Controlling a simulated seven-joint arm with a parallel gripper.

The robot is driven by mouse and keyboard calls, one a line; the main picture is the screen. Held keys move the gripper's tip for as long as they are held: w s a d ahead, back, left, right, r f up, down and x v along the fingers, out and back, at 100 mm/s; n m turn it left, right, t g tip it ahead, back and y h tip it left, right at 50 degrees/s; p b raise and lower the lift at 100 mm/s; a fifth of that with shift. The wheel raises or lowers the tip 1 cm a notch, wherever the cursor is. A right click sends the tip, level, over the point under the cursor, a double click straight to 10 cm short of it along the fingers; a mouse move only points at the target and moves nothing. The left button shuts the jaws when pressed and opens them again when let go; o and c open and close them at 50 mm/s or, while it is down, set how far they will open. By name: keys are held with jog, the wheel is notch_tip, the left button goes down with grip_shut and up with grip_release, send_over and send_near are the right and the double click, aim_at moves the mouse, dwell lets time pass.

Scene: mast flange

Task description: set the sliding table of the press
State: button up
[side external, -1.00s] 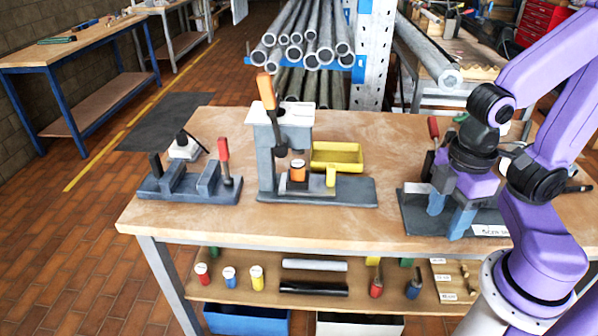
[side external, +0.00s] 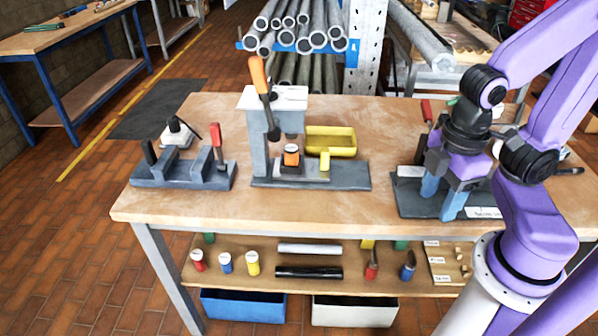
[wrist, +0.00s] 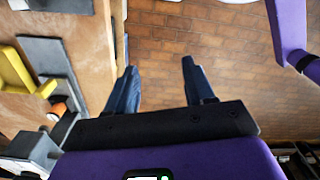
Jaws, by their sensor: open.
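The grey press (side external: 257,135) stands mid-bench with its orange-handled lever (side external: 259,78) raised. Its small sliding table (side external: 311,171) sits low on the grey base, with an orange piece (side external: 291,156) under the ram and a yellow knob (side external: 324,161) at its right. The wrist view shows the yellow knob (wrist: 46,89) and orange piece (wrist: 58,109) at the left edge. My gripper (side external: 441,197) is open, its blue fingers pointing down, well right of the press, in front of or over the right-hand fixture. In the wrist view my gripper (wrist: 159,68) has nothing between its fingers.
A yellow bin (side external: 331,140) stands behind the press. A grey clamp fixture (side external: 184,174) with a red handle is at left. Another grey fixture (side external: 412,204) is at right, near my gripper. Bare bench lies between the press and that fixture.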

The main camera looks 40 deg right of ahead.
aim_at(325, 153)
jog(key=shift+f, duration=0.1)
jog(key=shift+c, duration=0.2)
jog(key=w+a+f+n+t+h, duration=0.1)
jog(key=w+f+n+t+h, duration=0.3)
jog(key=w, duration=0.3)
jog(key=w+a+f+n+t+h, duration=0.1)
jog(key=w+f+n+t+h, duration=0.2)
jog(key=w, duration=0.4)
jog(key=w+a+f+n+t+h, duration=0.1)
jog(key=w+f+n+t+h, duration=0.3)
jog(key=w+f+n+h, duration=0.1)
jog(key=shift+w+a+f+n+t+h, duration=0.15)
jog(key=shift+w+n+h, duration=0.25)
jog(key=shift+w, duration=0.3)
jog(key=shift+w+a+f+n+t+h, duration=0.15)
jog(key=shift+w+n+h, duration=0.2)
jog(key=shift+w, duration=0.3)
jog(key=shift+w+a+f+n+t, duration=0.25)
jog(key=shift+w+f+n+t, duration=0.05)
jog(key=shift+n+t, duration=0.2)
jog(key=x, duration=1.7)
jog(key=shift+w+f, duration=0.15)
jog(key=shift+f, duration=0.1)
